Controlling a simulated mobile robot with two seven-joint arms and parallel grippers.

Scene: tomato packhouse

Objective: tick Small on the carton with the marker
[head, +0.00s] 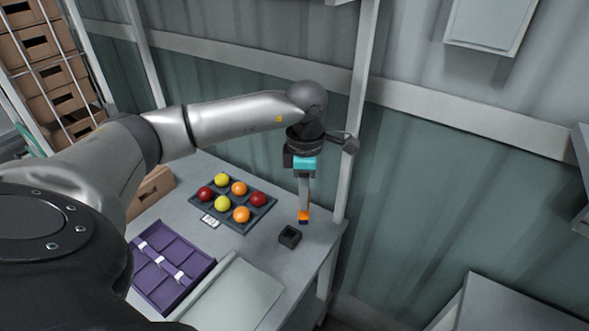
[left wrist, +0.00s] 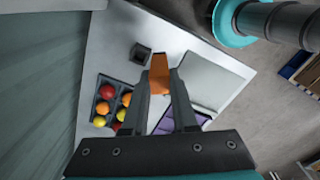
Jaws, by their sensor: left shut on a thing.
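My left gripper (head: 303,214) points down above the right part of the table, shut on an orange marker (head: 304,216). The marker also shows between the fingers in the left wrist view (left wrist: 159,74). A small dark square holder (head: 289,236) stands on the table just below and left of the gripper, apart from it; it also shows in the left wrist view (left wrist: 140,53). A brown carton (head: 152,191) stands at the table's left back, partly hidden by my arm; no tick boxes can be made out on it. My right gripper is not in view.
A dark tray (head: 262,214) holds several red, yellow and orange tomatoes, with a small white card (head: 209,221) beside it. A purple divided tray (head: 196,279) and a grey flat panel (head: 245,290) lie nearer. Brown boxes (head: 45,70) fill a rack at upper left.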

